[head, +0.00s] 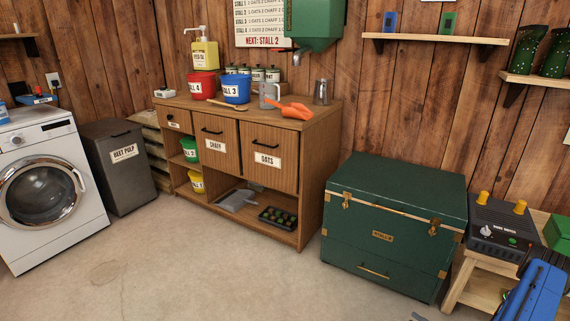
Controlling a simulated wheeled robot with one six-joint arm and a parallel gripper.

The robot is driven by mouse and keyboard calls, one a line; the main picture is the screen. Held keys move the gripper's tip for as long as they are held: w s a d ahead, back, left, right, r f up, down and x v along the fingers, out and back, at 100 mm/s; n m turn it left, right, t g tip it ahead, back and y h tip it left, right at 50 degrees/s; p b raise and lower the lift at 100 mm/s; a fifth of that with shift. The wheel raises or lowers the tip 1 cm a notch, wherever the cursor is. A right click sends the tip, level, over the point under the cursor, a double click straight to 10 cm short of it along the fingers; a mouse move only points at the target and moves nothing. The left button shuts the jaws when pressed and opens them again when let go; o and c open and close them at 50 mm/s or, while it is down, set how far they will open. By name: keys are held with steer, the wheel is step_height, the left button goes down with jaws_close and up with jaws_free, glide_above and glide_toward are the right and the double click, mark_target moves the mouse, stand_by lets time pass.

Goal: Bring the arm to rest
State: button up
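No part that I can make out as my gripper shows in the head view, so its state and position cannot be seen. A small grey shape at the bottom edge, right of the middle, is cut off and too little of it shows to name it. The task names no other object.
A wooden feed cabinet (318,130) carries buckets, an orange scoop (295,111) and a jug. A green trunk (395,172) stands right of it, then a low wooden bench (462,283). A washing machine (75,228) and grey bin (137,176) stand left. The floor (190,265) is clear.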

steer(key=w+d+r+m+g+h, duration=0.2)
steer(key=w+r+h, duration=0.1)
steer(key=w+r, duration=0.6)
steer(key=w+d+r+m+g+h, duration=0.15)
steer(key=w+r+h, duration=0.35)
steer(key=r, duration=0.6)
steer(key=a+r+m+g+h, duration=0.1)
steer(key=a+r+m+h, duration=0.15)
steer(key=r, duration=0.95)
steer(key=a+r+m+g+h, duration=0.1)
steer(key=a+r+m, duration=0.15)
steer(key=r, duration=0.95)
steer(key=s+a+r+m+g+h, duration=0.2)
steer(key=s+a+r+m, duration=0.6)
steer(key=s+a+r, duration=0.65)
steer(key=s+a+r+m+y, duration=0.1)
steer(key=s+a, duration=0.3)
steer(key=s, duration=0.5)
steer(key=s+a+r+m+g+y, duration=0.1)
steer(key=s+a+m, duration=0.2)
steer(key=s, duration=0.7)
steer(key=s+a+r+m+g+y, duration=0.1)
steer(key=s+a+m+y, duration=0.1)
steer(key=s+a, duration=0.5)
steer(key=shift+s+a+r, duration=0.2)
steer(key=shift+s+a, duration=0.05)
steer(key=shift+s, duration=0.95)
